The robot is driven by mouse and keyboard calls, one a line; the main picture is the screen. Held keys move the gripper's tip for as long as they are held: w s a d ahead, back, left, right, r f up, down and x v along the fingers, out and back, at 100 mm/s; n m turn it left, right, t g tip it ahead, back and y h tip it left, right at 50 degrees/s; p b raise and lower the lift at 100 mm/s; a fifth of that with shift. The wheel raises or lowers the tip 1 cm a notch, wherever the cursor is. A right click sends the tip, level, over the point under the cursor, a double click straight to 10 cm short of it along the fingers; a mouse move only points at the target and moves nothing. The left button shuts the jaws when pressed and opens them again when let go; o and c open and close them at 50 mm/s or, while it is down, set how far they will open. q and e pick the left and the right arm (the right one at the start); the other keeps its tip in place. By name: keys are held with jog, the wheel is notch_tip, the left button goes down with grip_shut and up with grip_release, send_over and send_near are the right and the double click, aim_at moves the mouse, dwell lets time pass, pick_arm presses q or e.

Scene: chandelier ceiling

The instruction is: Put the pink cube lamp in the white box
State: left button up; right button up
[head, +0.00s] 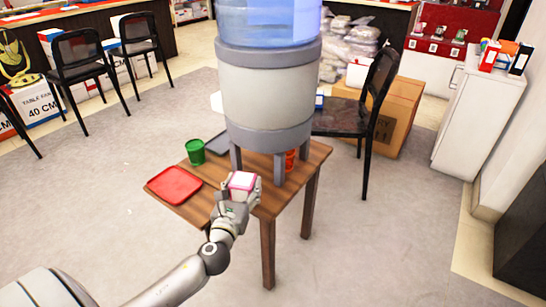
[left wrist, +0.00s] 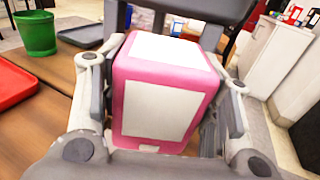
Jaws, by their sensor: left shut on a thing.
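The pink cube lamp (head: 241,182) has pink edges and white faces. My left gripper (head: 239,190) is shut on it near the front edge of the wooden table. In the left wrist view the lamp (left wrist: 163,95) fills the space between the two fingers of my left gripper (left wrist: 162,78). I cannot tell whether the lamp touches the table. My right gripper is not in view.
A large water dispenser (head: 267,90) stands on the wooden table (head: 287,207) just behind the lamp. A red tray (head: 173,185), a green cup (head: 195,152) and a dark tray (head: 219,144) lie to the left. A black chair (head: 375,100) and a cardboard box (head: 400,115) stand behind.

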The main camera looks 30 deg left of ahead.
pick_arm(q)
jog(key=shift+s, duration=0.15)
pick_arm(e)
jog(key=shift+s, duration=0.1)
